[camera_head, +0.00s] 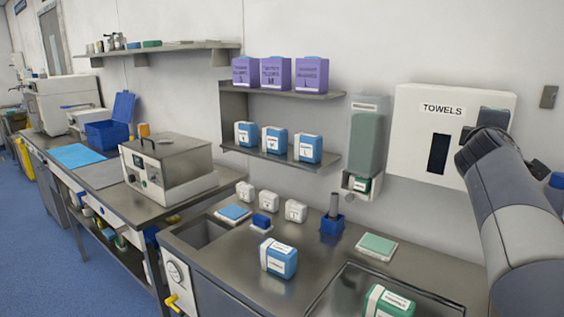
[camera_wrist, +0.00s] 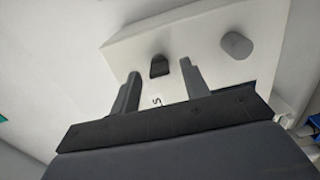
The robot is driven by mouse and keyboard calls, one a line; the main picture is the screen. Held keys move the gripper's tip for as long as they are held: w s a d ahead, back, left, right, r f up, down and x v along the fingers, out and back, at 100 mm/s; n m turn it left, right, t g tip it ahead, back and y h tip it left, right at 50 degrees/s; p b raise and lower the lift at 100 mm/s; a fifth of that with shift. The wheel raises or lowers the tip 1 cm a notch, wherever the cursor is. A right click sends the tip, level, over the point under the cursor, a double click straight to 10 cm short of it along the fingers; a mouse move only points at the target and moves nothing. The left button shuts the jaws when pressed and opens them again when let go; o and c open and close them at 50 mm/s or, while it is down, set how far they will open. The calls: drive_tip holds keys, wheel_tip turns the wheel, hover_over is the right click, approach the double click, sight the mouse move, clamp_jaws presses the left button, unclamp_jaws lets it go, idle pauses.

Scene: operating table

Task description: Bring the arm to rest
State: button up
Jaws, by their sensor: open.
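My gripper (camera_wrist: 160,68) shows in the wrist view with its two dark fingers apart and nothing between them. Behind the fingers is the white towel dispenser (camera_wrist: 230,75), seen tilted, against the pale wall. In the head view my arm (camera_head: 510,205) rises at the right edge, its upper end in front of the right side of the towel dispenser (camera_head: 415,125). My fingers cannot be made out in the head view.
The steel counter (camera_head: 215,265) below holds a blue-and-white canister (camera_head: 278,259), a green-and-white canister (camera_head: 388,301), a blue holder (camera_head: 332,224) and small white bottles. Wall shelves with purple (camera_head: 276,73) and blue bottles are left of the dispenser. A steel box (camera_head: 165,165) stands further left.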

drive_tip(key=shift+w+d, duration=0.4)
drive_tip(key=shift+w, duration=0.05)
drive_tip(key=shift+s+a, duration=0.15)
drive_tip(key=shift+s, duration=0.05)
drive_tip(key=b+v, duration=0.2)
drive_tip(key=v, duration=0.9)
drive_tip(key=w+d+n+p, duration=0.6)
drive_tip(key=n+p, duration=0.7)
drive_tip(key=n, duration=0.5)
drive_tip(key=shift+w+p, duration=0.35)
drive_tip(key=shift+w, duration=0.7)
drive_tip(key=shift+r, duration=0.1)
